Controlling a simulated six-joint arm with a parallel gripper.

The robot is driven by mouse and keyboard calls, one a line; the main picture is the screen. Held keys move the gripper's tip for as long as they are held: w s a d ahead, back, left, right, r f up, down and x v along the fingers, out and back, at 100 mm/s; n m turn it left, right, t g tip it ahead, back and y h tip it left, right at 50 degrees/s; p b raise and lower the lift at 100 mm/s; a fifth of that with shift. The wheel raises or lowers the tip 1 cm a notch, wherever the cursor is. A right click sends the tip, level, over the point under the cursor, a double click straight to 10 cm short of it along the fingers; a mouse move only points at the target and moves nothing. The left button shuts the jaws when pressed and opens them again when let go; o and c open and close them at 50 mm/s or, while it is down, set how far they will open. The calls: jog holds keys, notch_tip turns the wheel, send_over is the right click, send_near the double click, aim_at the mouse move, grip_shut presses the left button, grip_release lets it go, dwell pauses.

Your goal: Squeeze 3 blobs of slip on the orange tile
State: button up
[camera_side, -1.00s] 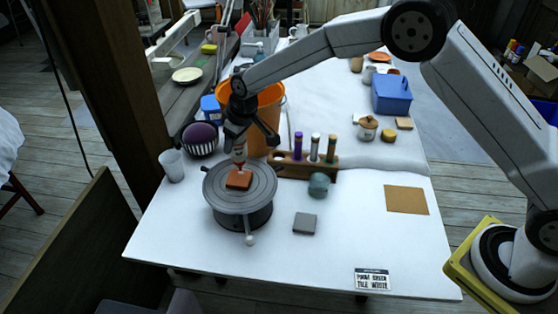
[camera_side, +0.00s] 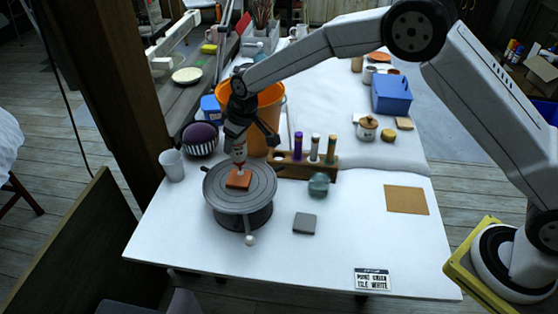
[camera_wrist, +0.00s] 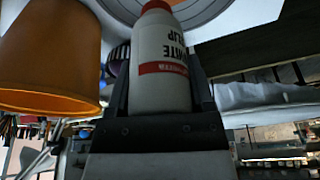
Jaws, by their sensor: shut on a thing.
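My gripper (camera_side: 239,136) is shut on a white slip bottle (camera_side: 239,151) with red bands, held with its tip down over the orange tile (camera_side: 238,180). In the wrist view the bottle (camera_wrist: 160,70) sits between the two fingers, and part of its label reads "WHITE SLIP". The orange tile lies on the grey turntable (camera_side: 262,190). The bottle's tip is at or just above the tile; I cannot tell if they touch. A small pale spot shows on the tile near the tip. A grey tile (camera_side: 305,223) lies on the table, right of the turntable.
An orange bucket (camera_side: 270,105) is behind my gripper. A sign (camera_side: 373,279) lies front right.

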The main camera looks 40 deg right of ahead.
jog(key=shift+r, duration=0.15)
jog(key=shift+r, duration=1.9)
jog(key=a, duration=0.1)
jog(key=a+f, duration=0.2)
jog(key=shift+s+a, duration=0.15)
jog(key=shift+s, duration=0.25)
jog(key=shift+f, duration=0.2)
jog(key=shift+f, duration=0.75)
jog(key=shift+f, duration=0.1)
